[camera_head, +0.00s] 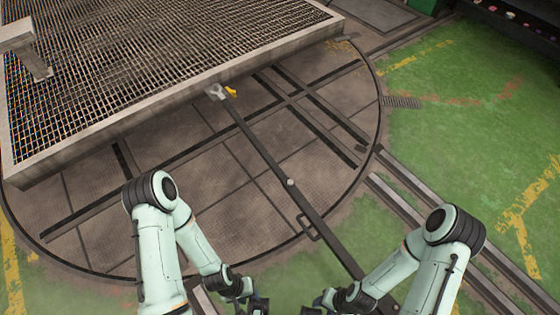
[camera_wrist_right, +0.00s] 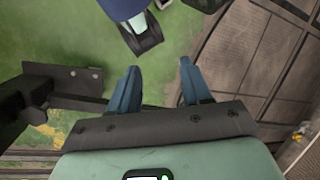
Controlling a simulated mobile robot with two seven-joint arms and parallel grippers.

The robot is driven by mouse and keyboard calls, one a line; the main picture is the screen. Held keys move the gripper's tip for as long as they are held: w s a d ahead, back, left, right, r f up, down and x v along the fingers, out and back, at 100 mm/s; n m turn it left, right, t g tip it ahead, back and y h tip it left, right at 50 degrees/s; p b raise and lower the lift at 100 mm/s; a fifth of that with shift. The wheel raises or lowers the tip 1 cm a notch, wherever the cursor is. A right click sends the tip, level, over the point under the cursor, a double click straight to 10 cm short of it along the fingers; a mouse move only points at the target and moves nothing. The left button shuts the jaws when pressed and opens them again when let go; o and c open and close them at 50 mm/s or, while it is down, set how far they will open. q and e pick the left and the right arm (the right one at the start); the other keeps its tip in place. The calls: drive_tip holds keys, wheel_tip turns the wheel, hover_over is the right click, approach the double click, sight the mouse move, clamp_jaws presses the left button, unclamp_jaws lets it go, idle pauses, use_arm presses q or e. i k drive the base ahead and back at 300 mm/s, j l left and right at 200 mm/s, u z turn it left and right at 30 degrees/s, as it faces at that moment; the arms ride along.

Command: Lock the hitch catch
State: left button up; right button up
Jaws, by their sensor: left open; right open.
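The hitch (camera_head: 214,92) is a grey fitting at the near edge of the mesh-decked cart, with a small yellow catch (camera_head: 231,92) on its right side. Whether the catch is locked is too small to tell. A long dark bar (camera_head: 265,152) runs from the hitch down toward me. A small yellow piece (camera_wrist_right: 299,135), probably the catch, shows at the right edge of the wrist view. My left gripper (camera_head: 256,302) is open at the bottom of the head view, far from the hitch. My right gripper (camera_wrist_right: 157,88) is open and empty, above the floor beside the bar.
The cart (camera_head: 110,133) covers the far left of the round turntable (camera_head: 225,220). Rails (camera_head: 410,185) run to the lower right. Green floor (camera_head: 450,130) is open on the right. A dark bracket (camera_wrist_right: 70,78) stands left of my right fingers.

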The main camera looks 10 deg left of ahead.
sight(233, 92)
drive_tip(key=i+j+u, duration=0.15)
drive_tip(key=u, duration=0.25)
drive_tip(key=i+u, duration=0.25)
drive_tip(key=u, duration=0.2)
drive_tip(key=i+u, duration=0.25)
drive_tip(key=i, duration=0.5)
drive_tip(key=i+l+u, duration=0.2)
drive_tip(key=i, duration=0.55)
drive_tip(key=i+l, duration=0.1)
drive_tip(key=i, duration=0.35)
drive_tip(key=i+l, duration=0.15)
drive_tip(key=i, duration=0.25)
drive_tip(key=i+l, duration=0.1)
drive_tip(key=i, duration=0.35)
